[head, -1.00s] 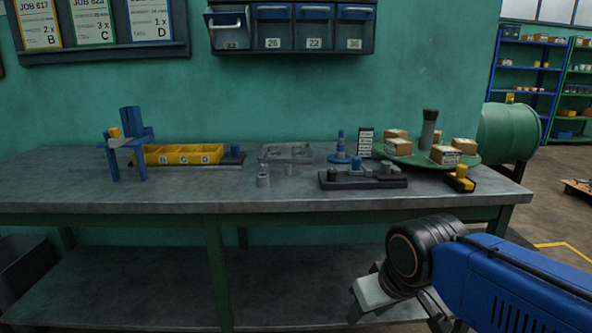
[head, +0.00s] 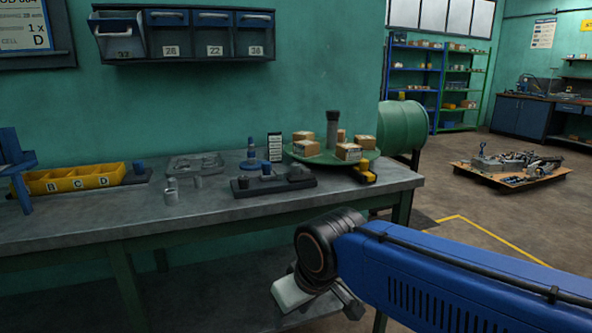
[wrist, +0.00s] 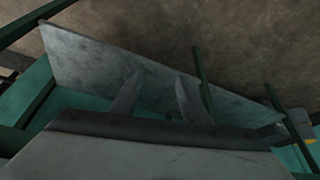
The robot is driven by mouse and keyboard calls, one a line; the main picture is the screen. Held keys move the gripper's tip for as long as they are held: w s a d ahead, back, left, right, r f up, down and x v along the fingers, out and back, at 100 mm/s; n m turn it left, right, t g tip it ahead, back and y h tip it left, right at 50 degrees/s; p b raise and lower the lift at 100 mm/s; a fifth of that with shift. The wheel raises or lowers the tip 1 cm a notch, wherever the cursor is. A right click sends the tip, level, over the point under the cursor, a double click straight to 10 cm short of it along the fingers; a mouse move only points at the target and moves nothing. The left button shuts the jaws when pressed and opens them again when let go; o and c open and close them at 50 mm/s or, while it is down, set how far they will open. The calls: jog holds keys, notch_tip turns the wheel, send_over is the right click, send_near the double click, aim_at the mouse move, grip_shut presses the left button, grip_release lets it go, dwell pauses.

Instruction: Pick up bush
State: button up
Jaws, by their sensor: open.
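In the head view my arm hangs in front of the bench at the lower right, apart from the cylinders. No bush shows in the wrist view.
A yellow lettered tray (head: 75,180), a grey moulded tray (head: 195,165), a dark fixture block (head: 274,187) and a green turntable with boxes (head: 330,158) stand on the bench. Drawer bins (head: 183,33) hang above. A loaded pallet (head: 510,175) sits on the open floor at right.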

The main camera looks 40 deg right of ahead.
aim_at(293, 164)
jog(key=shift+o, duration=0.6)
jog(key=w+d+r+n+g+h, duration=0.1)
jog(key=w+d+r+n+h, duration=0.1)
jog(key=w+r+n, duration=0.3)
jog(key=w+d+r+n+g+h, duration=0.2)
jog(key=w+r+n+h, duration=0.2)
jog(key=w+r, duration=0.6)
jog(key=w+d+r+n+g+h, duration=0.2)
jog(key=w+r+n, duration=0.3)
jog(key=w+r, duration=0.3)
jog(key=shift+w+d+n+h, duration=0.3)
jog(key=shift+w+d+h, duration=0.1)
jog(key=shift+h, duration=0.4)
jog(key=w+r+h, duration=0.1)
jog(key=w, duration=0.1)
jog(key=w+a+r+n, duration=0.1)
jog(key=w+r, duration=0.1)
jog(key=w+a+r+n+h, duration=0.1)
jog(key=w+r, duration=0.1)
jog(key=shift+r+g+h, duration=0.15)
jog(key=shift+g+h, duration=0.15)
jog(key=shift+g, duration=0.1)
jog(key=shift+w+d, duration=0.1)
jog(key=x, duration=1.7)
grip_shut()
